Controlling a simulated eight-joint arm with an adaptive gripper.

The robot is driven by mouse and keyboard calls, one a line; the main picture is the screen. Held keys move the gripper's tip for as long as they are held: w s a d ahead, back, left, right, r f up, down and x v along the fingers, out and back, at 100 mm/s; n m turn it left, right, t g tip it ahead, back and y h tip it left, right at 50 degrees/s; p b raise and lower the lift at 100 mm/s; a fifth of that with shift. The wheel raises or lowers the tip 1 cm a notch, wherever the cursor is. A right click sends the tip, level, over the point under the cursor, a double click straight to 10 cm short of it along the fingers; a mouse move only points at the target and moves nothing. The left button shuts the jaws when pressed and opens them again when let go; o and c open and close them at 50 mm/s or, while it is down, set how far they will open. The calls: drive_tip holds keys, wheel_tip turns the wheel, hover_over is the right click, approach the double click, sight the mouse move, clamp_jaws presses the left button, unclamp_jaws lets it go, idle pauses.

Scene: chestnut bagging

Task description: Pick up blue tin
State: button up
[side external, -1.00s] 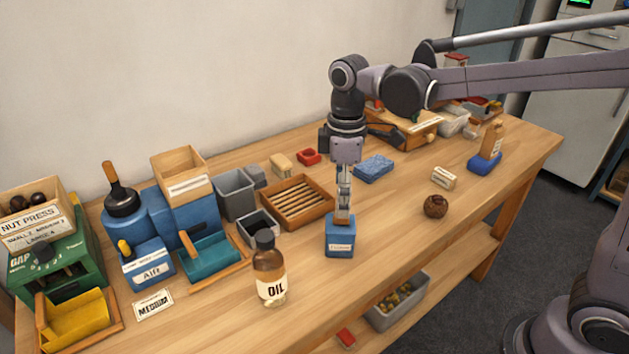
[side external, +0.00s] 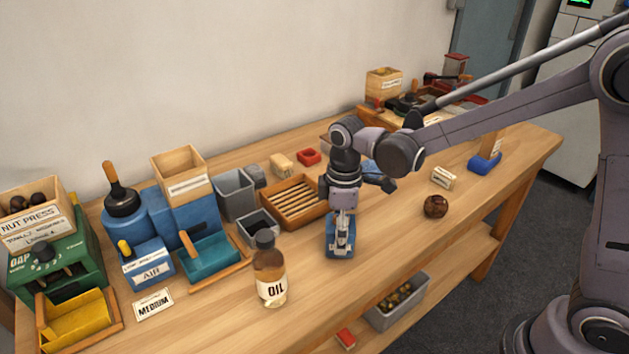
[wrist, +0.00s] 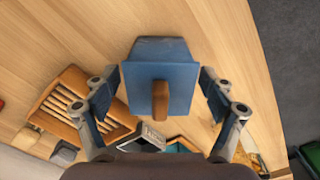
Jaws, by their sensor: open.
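The blue tin (side external: 331,252) stands on the wooden table, mostly hidden behind my gripper in the side view. In the wrist view the blue tin (wrist: 180,88) shows from above, with a brown wooden knob (wrist: 160,102) on its top. My gripper (side external: 341,246) points down over the tin. In the wrist view my gripper (wrist: 158,92) is open, with one finger on each side of the tin. A small gap shows between the left finger and the tin; on the right the finger is close to its edge, and I cannot tell if it touches.
An oil bottle (side external: 269,275) stands to the left of the tin. A slatted wooden tray (side external: 296,206) is behind it, with a small grey bin (side external: 258,228) to its left. A round brown chestnut (side external: 435,206) lies to the right. The table front is mostly clear.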

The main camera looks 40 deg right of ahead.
drive_tip(key=shift+f, duration=0.1)
drive_tip(key=c, duration=1.3)
